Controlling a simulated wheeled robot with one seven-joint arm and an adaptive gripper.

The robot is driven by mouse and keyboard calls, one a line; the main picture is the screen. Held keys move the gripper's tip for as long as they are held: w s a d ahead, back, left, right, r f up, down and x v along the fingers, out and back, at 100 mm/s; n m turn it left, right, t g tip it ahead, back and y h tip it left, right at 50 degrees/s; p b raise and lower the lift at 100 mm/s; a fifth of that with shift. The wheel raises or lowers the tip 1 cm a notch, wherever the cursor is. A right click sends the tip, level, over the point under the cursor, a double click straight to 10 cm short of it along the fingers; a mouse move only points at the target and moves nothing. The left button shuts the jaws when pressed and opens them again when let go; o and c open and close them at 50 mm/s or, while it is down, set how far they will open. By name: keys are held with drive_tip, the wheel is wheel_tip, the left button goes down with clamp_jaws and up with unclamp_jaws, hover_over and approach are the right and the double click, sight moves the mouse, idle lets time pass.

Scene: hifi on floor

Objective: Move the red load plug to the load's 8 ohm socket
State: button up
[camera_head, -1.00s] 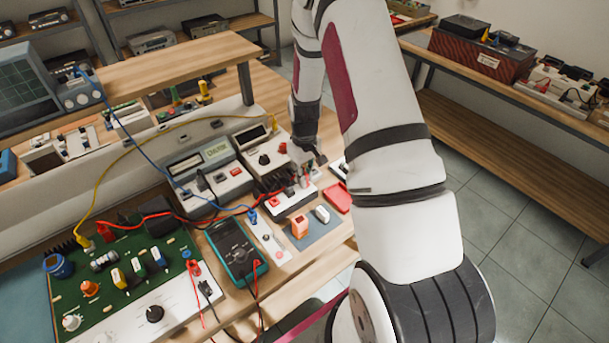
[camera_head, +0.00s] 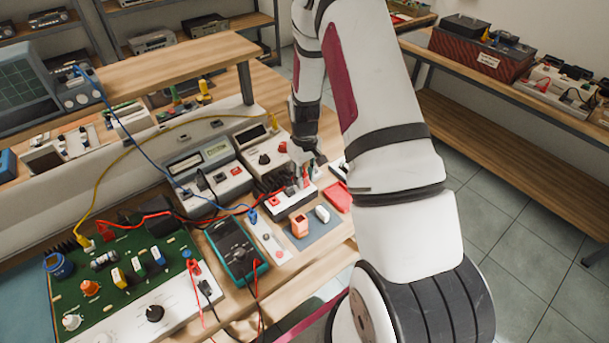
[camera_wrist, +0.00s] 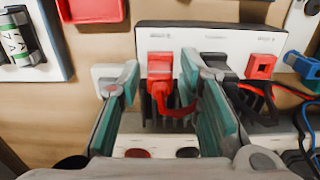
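The load is a black box with a white top panel (camera_wrist: 212,42), also in the head view (camera_head: 290,207). The red load plug (camera_wrist: 161,90) is at its left socket in the wrist view, with a red lead looping off to the right. I cannot tell how deep it sits. My gripper (camera_wrist: 160,72) is open, one finger on each side of the plug with gaps showing. In the head view my gripper (camera_head: 307,167) is over the load's far right part. Another red socket (camera_wrist: 261,67) is at the panel's right end. The small socket labels are unreadable.
A blue plug (camera_wrist: 302,65) and dark leads lie right of the load in the wrist view. A red tray (camera_head: 338,197), a teal multimeter (camera_head: 237,250) and a green circuit board (camera_head: 125,265) are nearby. Yellow and blue cables cross the bench on the left.

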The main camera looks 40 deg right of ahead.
drive_tip(key=shift+r, duration=0.1)
wheel_tip(320, 180, up, 17)
drive_tip(key=p, duration=0.1)
idle(1.3)
idle(0.4)
